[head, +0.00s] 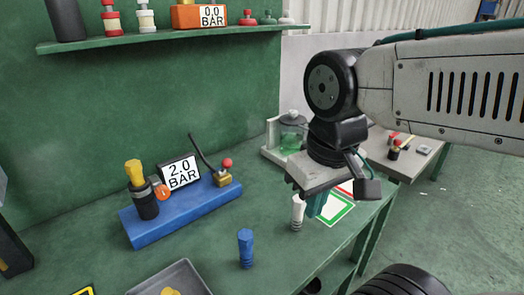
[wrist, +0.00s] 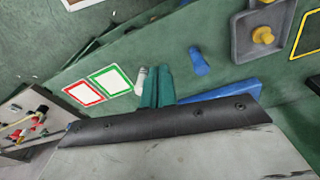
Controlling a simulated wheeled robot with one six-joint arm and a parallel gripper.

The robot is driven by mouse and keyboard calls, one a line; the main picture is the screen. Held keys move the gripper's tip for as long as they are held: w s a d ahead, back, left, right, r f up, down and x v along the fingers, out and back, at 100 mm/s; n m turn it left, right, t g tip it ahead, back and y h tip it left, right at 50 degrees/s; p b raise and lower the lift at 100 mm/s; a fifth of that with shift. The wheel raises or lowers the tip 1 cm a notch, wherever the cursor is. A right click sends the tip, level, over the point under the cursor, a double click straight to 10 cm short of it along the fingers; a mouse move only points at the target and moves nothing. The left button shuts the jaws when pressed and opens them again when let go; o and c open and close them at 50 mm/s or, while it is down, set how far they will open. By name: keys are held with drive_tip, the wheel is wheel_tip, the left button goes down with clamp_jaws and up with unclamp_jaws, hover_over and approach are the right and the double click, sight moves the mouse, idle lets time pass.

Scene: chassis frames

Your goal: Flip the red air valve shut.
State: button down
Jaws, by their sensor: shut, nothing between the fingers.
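A blue base (head: 185,213) on the green bench carries a brass valve with a red ball knob (head: 226,164) at its right end. A thin black hose or lever rises beside the valve; I cannot tell its exact position. A display reading 2.0 BAR (head: 182,172) and a black cylinder with a yellow top (head: 143,196) stand on the same base. My gripper (head: 314,206) is shut and empty, right of the valve and apart from it. Its teal fingers also show in the wrist view (wrist: 158,90). Part of the blue base (wrist: 228,92) shows there; the valve is hidden.
A white peg (head: 298,213) stands close to my fingers. A blue peg (head: 246,248) and a grey tray (head: 172,277) are nearer the front. Red and green framed cards (wrist: 100,84) lie on the bench. A shelf (head: 170,39) runs above.

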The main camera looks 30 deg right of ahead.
drive_tip(key=shift+w, duration=0.1)
drive_tip(key=w+m+y, duration=0.4)
drive_tip(key=w+m, duration=0.3)
drive_tip(key=w, duration=0.1)
drive_tip(key=w+d+f+m+t+y, duration=0.2)
drive_tip(key=w+d+m, duration=0.4)
drive_tip(key=w+m, duration=0.1)
drive_tip(key=w+d+f+m+t+y, duration=0.2)
drive_tip(key=w+d+m+t+y, duration=0.1)
drive_tip(key=w+d+m, duration=0.2)
drive_tip(key=w+m, duration=0.2)
drive_tip(key=w, duration=0.2)
drive_tip(key=shift+d+m, duration=0.35)
drive_tip(key=shift+m, duration=0.05)
drive_tip(key=shift+w+f, duration=0.1)
drive_tip(key=shift+w, duration=0.05)
approach(225, 165)
drive_tip(key=w+a+f, duration=0.1)
drive_tip(key=w+f, duration=0.2)
drive_tip(key=f, duration=0.2)
drive_tip(key=shift+w+a, duration=0.25)
drive_tip(key=shift+a, duration=0.05)
